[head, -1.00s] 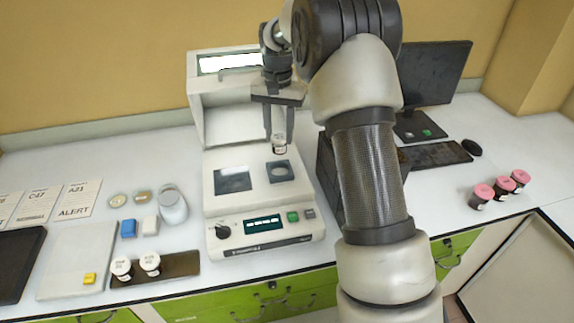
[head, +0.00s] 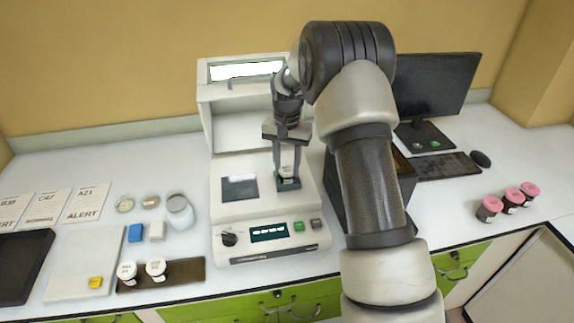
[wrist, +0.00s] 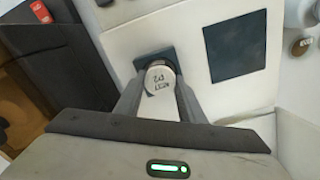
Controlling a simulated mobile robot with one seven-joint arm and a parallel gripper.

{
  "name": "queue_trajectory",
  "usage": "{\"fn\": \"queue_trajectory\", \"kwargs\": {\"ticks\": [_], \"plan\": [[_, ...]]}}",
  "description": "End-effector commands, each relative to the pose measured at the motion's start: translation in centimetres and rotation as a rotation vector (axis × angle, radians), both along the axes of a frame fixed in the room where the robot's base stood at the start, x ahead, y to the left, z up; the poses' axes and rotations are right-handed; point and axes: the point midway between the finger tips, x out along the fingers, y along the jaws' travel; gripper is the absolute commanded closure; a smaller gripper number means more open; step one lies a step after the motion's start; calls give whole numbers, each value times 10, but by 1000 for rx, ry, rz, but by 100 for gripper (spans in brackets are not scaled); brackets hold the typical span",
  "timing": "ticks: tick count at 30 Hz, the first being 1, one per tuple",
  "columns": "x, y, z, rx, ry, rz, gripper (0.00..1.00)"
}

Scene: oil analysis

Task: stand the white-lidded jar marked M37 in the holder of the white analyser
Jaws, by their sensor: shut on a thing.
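The white analyser (head: 222,205) stands mid-counter with its lid raised. Its dark square holder (head: 290,185) is at the right of its top deck; it also shows in the wrist view (wrist: 146,59). My gripper (head: 287,173) is directly over the holder, pointing down. It is shut on a white-lidded jar (wrist: 160,79), whose lid carries dark lettering, upside down and too small to read surely. The jar is upright and low at the holder, overlapping it in both views. The fingers hide its sides, and I cannot tell whether its base rests inside.
Two white-lidded jars (head: 127,271) (head: 156,268) stand on a dark strip (head: 185,276) at front left. Three pink-lidded jars (head: 509,199) stand at right. A dark box (head: 352,205) is close beside the analyser's right. The analyser's dark square panel (head: 239,188) lies left of the holder.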

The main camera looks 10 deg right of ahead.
Motion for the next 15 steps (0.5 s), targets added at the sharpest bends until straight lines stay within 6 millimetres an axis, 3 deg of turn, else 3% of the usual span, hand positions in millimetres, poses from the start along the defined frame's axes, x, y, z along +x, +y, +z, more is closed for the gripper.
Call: {"fn": "queue_trajectory", "kwargs": {"ticks": [1,4,15], "plan": [[0,0,-1,0,0,0,59],[0,0,-1,0,1,0,46],[0,0,6,0,-1,0,46]]}}
